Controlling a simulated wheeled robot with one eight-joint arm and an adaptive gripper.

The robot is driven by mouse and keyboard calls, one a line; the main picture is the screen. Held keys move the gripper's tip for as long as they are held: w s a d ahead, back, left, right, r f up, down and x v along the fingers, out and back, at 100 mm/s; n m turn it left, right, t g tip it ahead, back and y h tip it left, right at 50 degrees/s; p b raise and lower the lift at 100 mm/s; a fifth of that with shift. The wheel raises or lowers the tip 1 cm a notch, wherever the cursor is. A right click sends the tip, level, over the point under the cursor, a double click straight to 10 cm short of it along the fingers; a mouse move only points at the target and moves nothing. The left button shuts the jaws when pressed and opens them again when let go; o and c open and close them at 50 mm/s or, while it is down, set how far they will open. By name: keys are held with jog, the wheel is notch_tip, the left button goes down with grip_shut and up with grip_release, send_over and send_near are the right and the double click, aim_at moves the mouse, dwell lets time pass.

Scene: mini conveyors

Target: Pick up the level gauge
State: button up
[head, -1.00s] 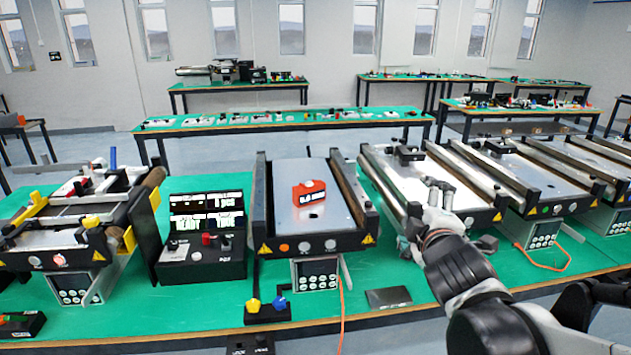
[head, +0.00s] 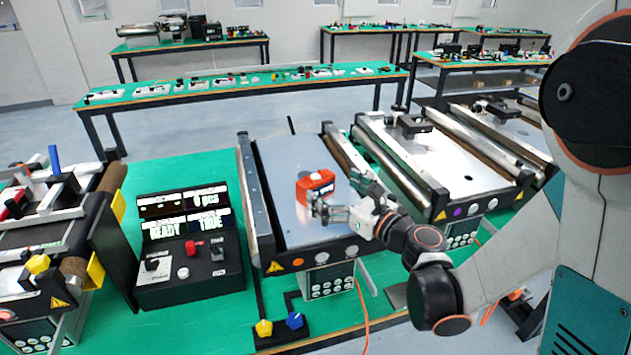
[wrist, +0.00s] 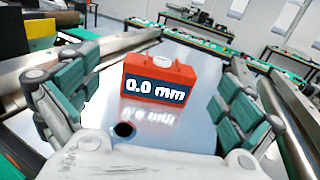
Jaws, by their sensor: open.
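The level gauge (head: 317,184) is a small red-orange box standing on the flat metal bed of the middle conveyor (head: 282,160). In the wrist view the gauge (wrist: 158,82) shows a dark display reading "0.0 mm" and a pale round part on top. My gripper (head: 322,208) is just in front of the gauge, low over the bed. In the wrist view my gripper (wrist: 160,100) is open, with one green-padded finger on each side. The gauge stands a little beyond the fingers, with clear gaps left and right, and seems untouched.
Raised rails flank the bed; the right-hand roller (head: 350,160) runs close to my gripper. A black control box (head: 190,255) with a lit display stands left. Another conveyor (head: 455,165) stands right. A dark hole (wrist: 124,130) is in the bed before the gauge.

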aim_at(319, 178)
jog(key=b+x, duration=0.1)
jog(key=x, duration=0.6)
jog(key=shift+w+d+f+b, duration=0.1)
jog(key=shift+d+f+b, duration=0.1)
jog(key=shift+b, duration=0.15)
jog(key=c, duration=1.3)
jog(key=shift+r, duration=0.1)
